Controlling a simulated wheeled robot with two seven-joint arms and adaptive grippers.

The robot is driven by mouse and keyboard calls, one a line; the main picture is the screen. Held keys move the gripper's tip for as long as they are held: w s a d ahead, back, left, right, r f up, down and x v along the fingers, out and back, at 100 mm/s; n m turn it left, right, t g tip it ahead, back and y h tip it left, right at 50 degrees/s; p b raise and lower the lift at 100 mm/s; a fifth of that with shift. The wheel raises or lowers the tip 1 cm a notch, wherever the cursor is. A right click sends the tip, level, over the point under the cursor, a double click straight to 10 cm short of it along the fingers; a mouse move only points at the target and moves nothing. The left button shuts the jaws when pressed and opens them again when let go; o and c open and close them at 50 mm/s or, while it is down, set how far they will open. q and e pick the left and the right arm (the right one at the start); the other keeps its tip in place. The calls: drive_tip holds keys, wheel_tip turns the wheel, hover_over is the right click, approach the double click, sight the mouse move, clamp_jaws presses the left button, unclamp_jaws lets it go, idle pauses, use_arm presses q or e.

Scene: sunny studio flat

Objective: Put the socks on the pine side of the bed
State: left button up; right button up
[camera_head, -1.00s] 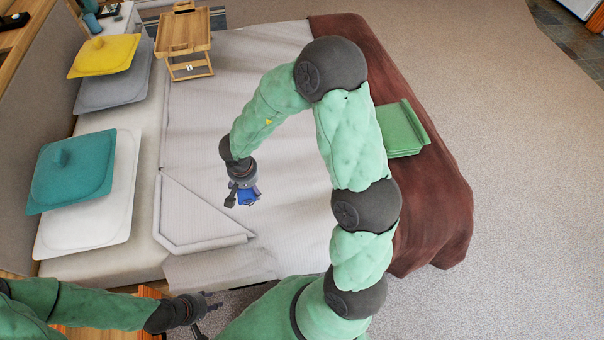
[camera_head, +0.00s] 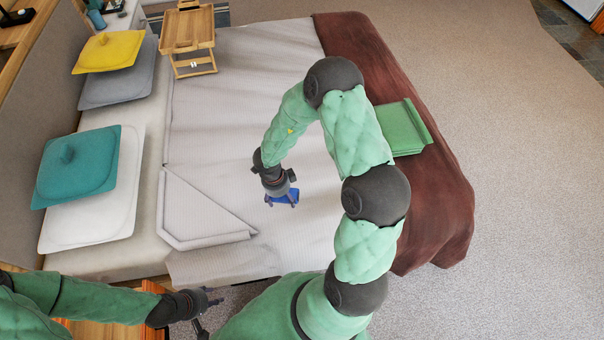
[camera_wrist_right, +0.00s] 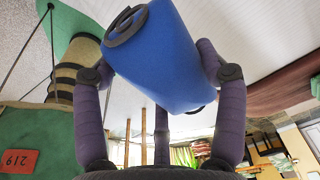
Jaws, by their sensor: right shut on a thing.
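My right gripper (camera_head: 281,200) is shut on a blue thing (camera_wrist_right: 155,60) over the middle of the bed (camera_head: 235,110). In the right wrist view it is a rounded blue block with a dark ring at one end, held between the purple fingers; I cannot tell if it is the socks. In the head view the gripper partly covers it, and I cannot tell whether it touches the cover. No other socks are plainly visible. My left gripper (camera_head: 209,313) is open and empty beside the bed's near edge. Orange-brown wooden furniture (camera_head: 88,333) stands below it, partly hidden by my left arm.
A wooden bed tray (camera_head: 188,32) stands at the far side. Teal (camera_head: 78,170), white, yellow (camera_head: 112,52) and grey cushions lie at the head end. A white bedside unit (camera_head: 125,22) stands beyond. The pale cover's middle is clear.

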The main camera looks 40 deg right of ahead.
drive_tip(key=shift+s+d+f+m, duration=0.1)
drive_tip(key=shift+d+f+m, duration=0.05)
drive_tip(key=shift+m, duration=0.25)
drive_tip(key=shift+d+f, duration=0.15)
drive_tip(key=shift+f, duration=0.05)
drive_tip(key=w+d+f+b, duration=0.3)
drive_tip(key=w+d+f, duration=0.15)
drive_tip(key=d, duration=0.25)
drive_tip(key=b, duration=0.3)
hover_over(295, 186)
drive_tip(key=f, duration=0.4)
drive_tip(key=shift+w+a+f, duration=0.1)
drive_tip(key=shift+a+f, duration=0.15)
drive_tip(key=shift+f, duration=0.15)
wheel_tip(295, 186, down, 4)
drive_tip(key=shift+w+d+r+b, duration=0.1)
drive_tip(key=shift+d+r+b, duration=0.1)
drive_tip(key=shift+b, duration=1)
drive_tip(key=shift+r, duration=0.1)
